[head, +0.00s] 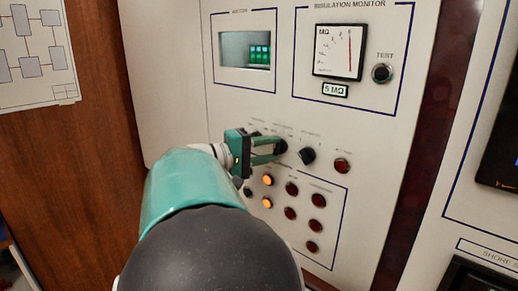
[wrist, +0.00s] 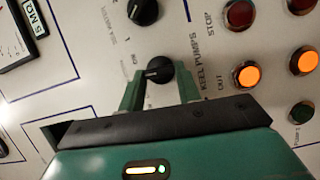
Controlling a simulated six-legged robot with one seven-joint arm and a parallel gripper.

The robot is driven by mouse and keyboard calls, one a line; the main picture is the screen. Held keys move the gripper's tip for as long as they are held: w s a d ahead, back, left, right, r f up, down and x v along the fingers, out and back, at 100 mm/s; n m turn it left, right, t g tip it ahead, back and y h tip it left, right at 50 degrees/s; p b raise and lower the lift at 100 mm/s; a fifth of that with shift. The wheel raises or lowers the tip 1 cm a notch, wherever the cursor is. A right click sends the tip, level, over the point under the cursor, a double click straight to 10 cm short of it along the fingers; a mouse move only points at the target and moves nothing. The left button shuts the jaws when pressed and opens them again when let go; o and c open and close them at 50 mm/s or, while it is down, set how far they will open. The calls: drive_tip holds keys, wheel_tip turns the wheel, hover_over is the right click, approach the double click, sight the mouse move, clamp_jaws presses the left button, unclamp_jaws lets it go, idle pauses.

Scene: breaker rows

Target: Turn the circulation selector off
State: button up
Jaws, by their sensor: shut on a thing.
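A black rotary selector knob (wrist: 160,69) is on the cream panel in the wrist view, with a pale pointer mark toward its left side. My gripper (wrist: 160,88) has its two green fingers on either side of this knob and is shut on it. In the head view my gripper (head: 268,150) reaches the knob (head: 282,146) from the left. A second black knob (head: 307,155) is just to its right, and shows at the top of the wrist view (wrist: 143,11). I cannot read which label belongs to the held knob.
Lit orange lamps (head: 267,180) and dark red ones (head: 292,189) are below the knobs. Above are an insulation meter (head: 338,51), a test button (head: 382,73) and a recessed display (head: 245,49).

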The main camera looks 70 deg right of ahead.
drive_tip(key=n, duration=0.1)
drive_tip(key=n+h, duration=0.1)
drive_tip(key=n, duration=0.1)
drive_tip(key=n+g, duration=0.1)
drive_tip(key=shift+f+n+h, duration=0.25)
drive_tip(key=shift+n+h, duration=0.05)
drive_tip(key=shift+s+a+f+n+h, duration=0.1)
drive_tip(key=shift+n+h, duration=0.5)
drive_tip(key=shift+n, duration=0.9)
drive_tip(key=shift+f+n+h, duration=0.1)
drive_tip(key=shift+n+h, duration=0.5)
drive_tip(key=shift+n, duration=0.9)
drive_tip(key=o, duration=1)
drive_tip(key=v, duration=1.3)
drive_tip(key=shift+a+f, duration=0.15)
drive_tip(key=shift+a, duration=0.2)
